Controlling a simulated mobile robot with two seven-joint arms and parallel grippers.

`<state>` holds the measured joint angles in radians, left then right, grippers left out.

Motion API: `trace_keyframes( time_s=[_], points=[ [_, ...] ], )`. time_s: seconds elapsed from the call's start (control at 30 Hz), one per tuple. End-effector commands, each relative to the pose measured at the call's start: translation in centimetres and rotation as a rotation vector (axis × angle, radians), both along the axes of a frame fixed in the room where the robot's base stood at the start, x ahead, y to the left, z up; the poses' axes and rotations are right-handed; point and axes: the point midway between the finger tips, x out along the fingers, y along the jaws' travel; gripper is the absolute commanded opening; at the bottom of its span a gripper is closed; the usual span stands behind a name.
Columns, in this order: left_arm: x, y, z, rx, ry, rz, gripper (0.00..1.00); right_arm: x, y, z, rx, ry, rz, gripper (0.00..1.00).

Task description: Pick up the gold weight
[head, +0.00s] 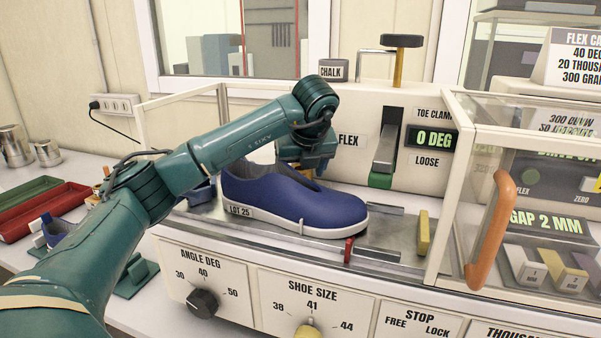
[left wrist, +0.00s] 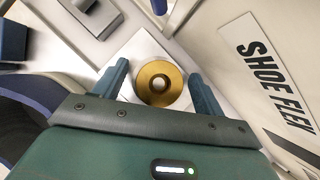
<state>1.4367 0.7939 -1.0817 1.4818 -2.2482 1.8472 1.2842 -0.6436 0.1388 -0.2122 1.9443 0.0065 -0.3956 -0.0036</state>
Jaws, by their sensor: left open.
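The gold weight (left wrist: 160,98) is a round gold disc with a pale centre, seen in the left wrist view on a white square surface. My left gripper (left wrist: 158,76) is open, with one blue finger on each side of the disc; I cannot tell whether they touch it. My right gripper is not in view.
The shoe sits on the tester's metal bed, close in front of my left gripper. The clear guard with an orange handle (head: 490,230) stands to the right. A toe clamp lever (head: 385,150) is just right of the gripper. A red tray (head: 45,210) lies far left.

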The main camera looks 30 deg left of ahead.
Motion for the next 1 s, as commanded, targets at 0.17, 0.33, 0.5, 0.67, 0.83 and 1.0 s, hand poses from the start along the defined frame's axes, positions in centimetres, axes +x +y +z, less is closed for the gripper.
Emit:
trace_keyframes(
  time_s=[0.17, 0.33, 0.5, 0.67, 0.83, 1.0],
  points=[
    [0.00, 0.01, -0.01, 0.000, 0.000, 0.000, 0.68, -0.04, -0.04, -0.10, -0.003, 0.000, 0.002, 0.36],
    [-0.01, -0.01, 0.02, 0.000, 0.000, 0.001, 0.54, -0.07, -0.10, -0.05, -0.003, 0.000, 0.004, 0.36],
    [-0.01, -0.01, 0.03, 0.000, 0.000, 0.001, 0.40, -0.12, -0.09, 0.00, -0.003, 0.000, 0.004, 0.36],
    [-0.01, -0.03, 0.04, 0.000, 0.000, 0.001, 0.27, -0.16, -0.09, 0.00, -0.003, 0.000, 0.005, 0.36],
    [-0.01, -0.03, 0.05, -0.001, -0.001, 0.000, 0.13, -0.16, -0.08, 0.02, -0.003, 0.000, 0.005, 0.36],
    [0.02, -0.02, 0.22, 0.000, -0.005, 0.000, 0.06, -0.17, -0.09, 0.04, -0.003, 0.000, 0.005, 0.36]
  ],
)
